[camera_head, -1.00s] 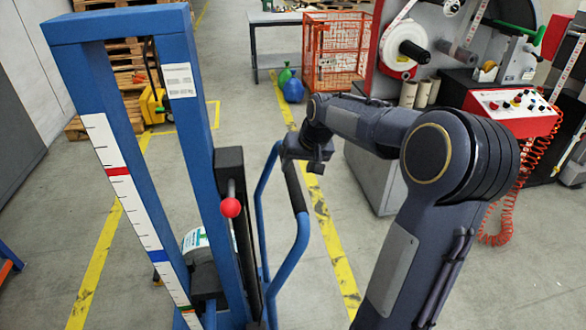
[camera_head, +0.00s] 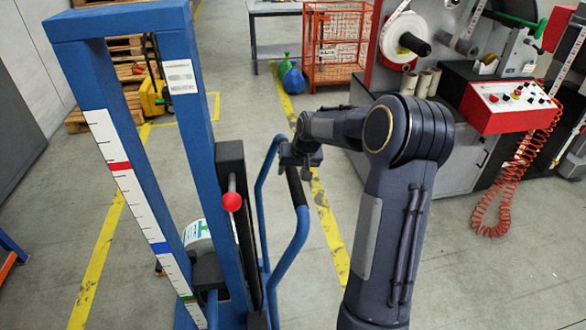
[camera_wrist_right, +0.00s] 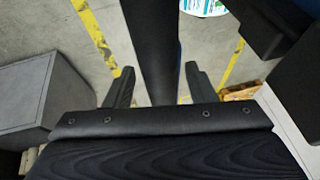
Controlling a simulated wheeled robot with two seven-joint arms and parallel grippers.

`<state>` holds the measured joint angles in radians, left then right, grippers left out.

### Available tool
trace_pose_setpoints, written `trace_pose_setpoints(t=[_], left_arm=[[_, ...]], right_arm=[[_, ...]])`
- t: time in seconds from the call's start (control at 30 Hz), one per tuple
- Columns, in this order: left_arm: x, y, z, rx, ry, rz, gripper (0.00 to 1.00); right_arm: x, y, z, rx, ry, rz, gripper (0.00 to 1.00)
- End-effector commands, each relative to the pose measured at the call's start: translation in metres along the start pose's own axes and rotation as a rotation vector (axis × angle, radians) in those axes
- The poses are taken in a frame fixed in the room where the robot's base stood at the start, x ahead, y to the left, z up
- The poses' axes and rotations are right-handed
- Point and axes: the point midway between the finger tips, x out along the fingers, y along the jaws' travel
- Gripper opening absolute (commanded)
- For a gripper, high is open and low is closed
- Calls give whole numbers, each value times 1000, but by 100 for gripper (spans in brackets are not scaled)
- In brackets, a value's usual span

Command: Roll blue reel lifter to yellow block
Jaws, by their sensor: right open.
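The blue reel lifter (camera_head: 205,120) stands upright at the left of the head view, with a white scale on its near post and a red knob (camera_head: 231,201). A white-labelled reel (camera_head: 196,232) sits low behind its post. Its bent blue handle has a black grip (camera_head: 296,187). My right gripper (camera_head: 300,160) is at the top of this grip. In the right wrist view my open fingers (camera_wrist_right: 160,88) stand either side of the black grip (camera_wrist_right: 152,45). A yellow object (camera_head: 152,98) shows behind the lifter; I cannot tell if it is the yellow block. My left gripper is out of view.
Wooden pallets (camera_head: 120,60) stand behind the lifter. An orange wire crate (camera_head: 335,45) and a table (camera_head: 260,10) are at the back. The rewinder with its red control panel (camera_head: 508,105) stands on the right. Open floor with yellow lines lies between lifter and rewinder.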

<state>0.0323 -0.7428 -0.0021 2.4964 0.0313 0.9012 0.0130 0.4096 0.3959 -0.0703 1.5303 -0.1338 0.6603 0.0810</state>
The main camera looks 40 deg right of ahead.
Motion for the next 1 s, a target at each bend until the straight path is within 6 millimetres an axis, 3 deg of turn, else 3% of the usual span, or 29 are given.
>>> trace_pose_setpoints(t=[0.07,0.43,0.77,1.0], left_arm=[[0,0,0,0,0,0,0],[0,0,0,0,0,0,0],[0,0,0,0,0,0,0],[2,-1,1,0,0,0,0]], right_arm=[[0,0,0,0,0,0,48],[0,0,0,0,0,0,0],[0,-6,1,-1,-1,-1,0],[6,-37,4,-6,-3,-11,0]])
